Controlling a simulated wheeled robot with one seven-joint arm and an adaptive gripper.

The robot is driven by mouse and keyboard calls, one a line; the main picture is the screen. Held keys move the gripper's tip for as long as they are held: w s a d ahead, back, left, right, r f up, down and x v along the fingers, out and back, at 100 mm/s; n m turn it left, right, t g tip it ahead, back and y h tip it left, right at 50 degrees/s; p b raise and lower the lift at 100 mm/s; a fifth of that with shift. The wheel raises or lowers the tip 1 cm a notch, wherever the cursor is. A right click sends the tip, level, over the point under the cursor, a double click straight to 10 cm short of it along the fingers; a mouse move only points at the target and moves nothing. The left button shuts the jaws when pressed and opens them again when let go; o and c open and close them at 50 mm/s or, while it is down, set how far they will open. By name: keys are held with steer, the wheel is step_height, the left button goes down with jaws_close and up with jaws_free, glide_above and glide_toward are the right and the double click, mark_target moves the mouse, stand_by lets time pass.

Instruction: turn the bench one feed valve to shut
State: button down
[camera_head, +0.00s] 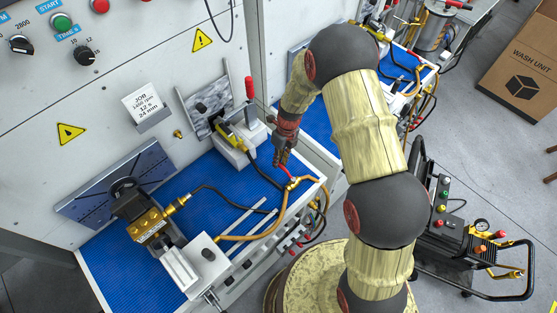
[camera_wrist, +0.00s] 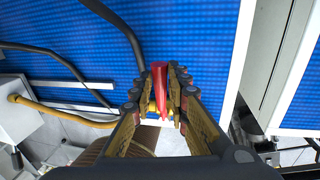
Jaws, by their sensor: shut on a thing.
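The feed valve is a small brass fitting (camera_head: 293,184) with a red lever (camera_head: 282,168), at the right front edge of the nearer blue-matted bench. In the wrist view the red lever (camera_wrist: 160,80) stands between my fingers, and part of the brass body (camera_wrist: 171,108) shows behind it. My gripper (camera_head: 281,158) reaches down from above and is shut on the red lever; the wrist view shows both fingers (camera_wrist: 160,88) close against its sides. In the head view the lever points up-left from the valve body, over the mat. The fingers partly hide the valve body.
A tan hose (camera_head: 263,234) runs along the bench front to the valve. A black cable (camera_head: 222,194) crosses the blue mat (camera_head: 215,178). A brass-fitted block (camera_head: 150,224) and a red-handled clamp (camera_head: 250,90) stand on the bench. A black cart (camera_head: 460,240) stands at right.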

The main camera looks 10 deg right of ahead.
steer(key=shift+w, duration=0.1)
steer(key=c, duration=1.7)
jaws_free()
steer(key=r, duration=0.4)
steer(key=d+r, duration=0.1)
steer(key=r, duration=0.3)
steer(key=w+d+r, duration=0.1)
steer(key=r, duration=0.2)
steer(key=shift+w+r, duration=0.1)
steer(key=shift+r, duration=0.3)
